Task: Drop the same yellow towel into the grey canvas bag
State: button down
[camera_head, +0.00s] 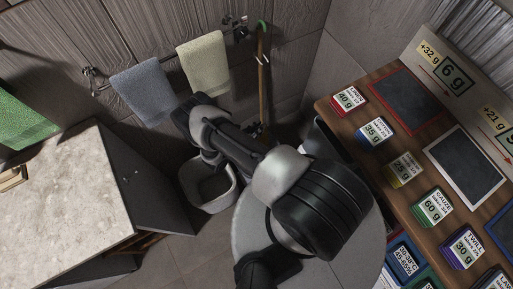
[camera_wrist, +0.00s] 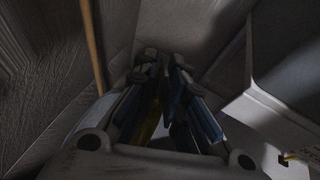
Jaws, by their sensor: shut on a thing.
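The grey canvas bag (camera_head: 213,205) stands open on the floor below the towel rail, partly covered by my arm in the head view. My gripper (camera_wrist: 160,62) points away from the wrist camera, with its fingers close together. A narrow strip of yellow cloth (camera_wrist: 152,122) shows between the fingers, and I take it for the yellow towel. Most of it is hidden or in shadow. In the head view my arm hides the fingers and what they hold. A separate pale yellow towel (camera_head: 204,66) hangs on the rail.
A blue-grey towel (camera_head: 146,92) hangs beside the pale one. A green towel (camera_head: 22,122) is at far left. A wooden stick (camera_head: 262,85) leans at the wall. A stone-topped cabinet (camera_head: 65,200) stands left, and a wooden counter (camera_head: 385,135) with labelled blocks stands right.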

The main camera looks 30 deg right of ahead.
jog(key=shift+f+b, duration=0.3)
jog(key=shift+f, duration=0.45)
jog(key=c, duration=1.6)
grip_release()
jog(key=shift+o, duration=0.2)
jog(key=v, duration=1.2)
jog(key=shift+r, duration=0.1)
